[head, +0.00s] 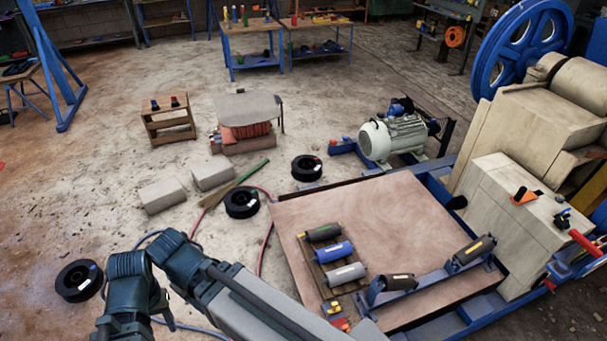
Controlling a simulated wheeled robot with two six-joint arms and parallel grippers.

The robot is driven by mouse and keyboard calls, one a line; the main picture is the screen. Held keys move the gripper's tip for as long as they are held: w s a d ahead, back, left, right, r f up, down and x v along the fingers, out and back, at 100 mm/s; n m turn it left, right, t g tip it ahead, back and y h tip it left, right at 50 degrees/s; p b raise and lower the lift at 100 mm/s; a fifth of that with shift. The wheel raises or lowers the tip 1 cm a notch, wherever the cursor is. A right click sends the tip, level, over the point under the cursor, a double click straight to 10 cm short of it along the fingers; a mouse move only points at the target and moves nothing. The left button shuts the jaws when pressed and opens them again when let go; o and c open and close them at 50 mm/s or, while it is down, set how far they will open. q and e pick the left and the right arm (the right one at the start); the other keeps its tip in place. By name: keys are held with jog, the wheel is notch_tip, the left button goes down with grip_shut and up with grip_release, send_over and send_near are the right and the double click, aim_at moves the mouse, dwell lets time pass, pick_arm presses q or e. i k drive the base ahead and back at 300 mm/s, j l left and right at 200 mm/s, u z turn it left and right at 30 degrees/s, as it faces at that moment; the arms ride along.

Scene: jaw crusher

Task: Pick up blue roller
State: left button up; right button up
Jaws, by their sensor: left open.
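The blue roller (333,253) lies in a shallow wooden tray (311,256) on the large brown plate. It lies between a green roller (322,232) and a grey roller (346,273). Nothing is holding it. My left gripper (122,332) is at the bottom left edge of the head view, partly cut off, with its jaws open and no object visible in it. It is well to the left of the tray and apart from it. My right gripper is not in view.
A blue roller frame (425,285) with dark rollers stands right of the tray. Small yellow and red items lie near the tray's front. Black spools (80,280), a hose and concrete blocks (163,194) lie on the floor. The crusher (505,215) rises at the right. The plate's upper part is clear.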

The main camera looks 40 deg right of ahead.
aim_at(331, 253)
jog(key=i+j+z, duration=0.1)
jog(key=z, duration=0.3)
jog(key=i+j+z, duration=0.15)
jog(key=z, duration=0.25)
jog(key=i+j+z, duration=0.15)
jog(key=z, duration=0.3)
jog(key=i+j+z, duration=0.15)
jog(key=z, duration=0.25)
jog(key=j+z, duration=0.4)
jog(key=i+j+z, duration=0.15)
jog(key=j+z, duration=0.35)
jog(key=i+j+z, duration=0.1)
jog(key=j+z, duration=0.85)
jog(key=j, duration=0.1)
